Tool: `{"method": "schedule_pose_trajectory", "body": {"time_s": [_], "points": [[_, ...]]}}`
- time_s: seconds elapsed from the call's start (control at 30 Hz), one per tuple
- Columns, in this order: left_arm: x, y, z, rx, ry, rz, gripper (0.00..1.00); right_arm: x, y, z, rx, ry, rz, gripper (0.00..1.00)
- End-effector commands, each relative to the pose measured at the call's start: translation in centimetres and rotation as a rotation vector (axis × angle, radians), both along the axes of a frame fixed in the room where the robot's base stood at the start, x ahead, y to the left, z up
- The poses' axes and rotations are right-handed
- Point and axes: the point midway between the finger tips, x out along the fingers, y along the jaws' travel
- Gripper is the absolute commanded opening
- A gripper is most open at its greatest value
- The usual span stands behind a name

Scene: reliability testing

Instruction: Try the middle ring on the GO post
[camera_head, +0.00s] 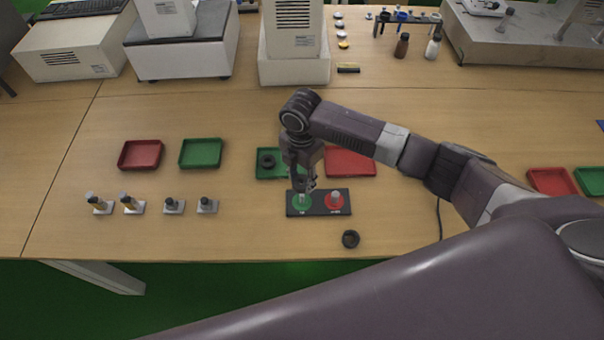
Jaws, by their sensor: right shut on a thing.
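A black plate (319,210) carries a green disc with the GO post (302,202) on the left and a red disc with another post (335,200) on the right. My right gripper (304,186) points down right over the GO post and is shut on the middle ring, which is mostly hidden by the fingers. I cannot tell whether the ring is around the post or just above it. One dark ring (267,161) lies in the green tray (262,177) behind the plate. Another dark ring (350,239) lies on the table, front right of the plate. My left gripper is out of view.
A red tray (352,163) stands behind the plate, close to my right arm. Another red tray (140,154) and green tray (201,153) stand to the left, with several small plugs on square bases (174,208) in front. White instruments (293,68) stand at the back.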

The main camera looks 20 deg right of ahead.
Motion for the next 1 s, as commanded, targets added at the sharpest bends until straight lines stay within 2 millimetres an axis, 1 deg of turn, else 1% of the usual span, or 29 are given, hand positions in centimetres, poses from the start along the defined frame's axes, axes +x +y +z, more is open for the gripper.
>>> {"method": "schedule_pose_trajectory", "body": {"time_s": [0.03,0.1,0.27,0.7,0.8,1.0], "points": [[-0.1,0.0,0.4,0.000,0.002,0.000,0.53,0.0,-0.1,-0.2,0.000,0.002,0.037,0.15],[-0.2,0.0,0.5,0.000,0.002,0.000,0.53,0.0,-0.1,-0.5,0.001,0.002,0.081,0.15],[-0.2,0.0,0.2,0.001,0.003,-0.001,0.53,0.1,-0.2,-1.2,0.001,0.001,0.120,0.15],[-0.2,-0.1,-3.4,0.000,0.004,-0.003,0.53,0.1,-0.2,-4.5,0.000,-0.001,0.120,0.15],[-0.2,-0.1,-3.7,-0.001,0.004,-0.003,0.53,0.1,-0.2,-4.7,0.000,-0.001,0.120,0.15],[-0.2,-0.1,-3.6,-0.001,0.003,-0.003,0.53,0.1,-0.2,-4.6,0.000,-0.001,0.119,0.15]]}}
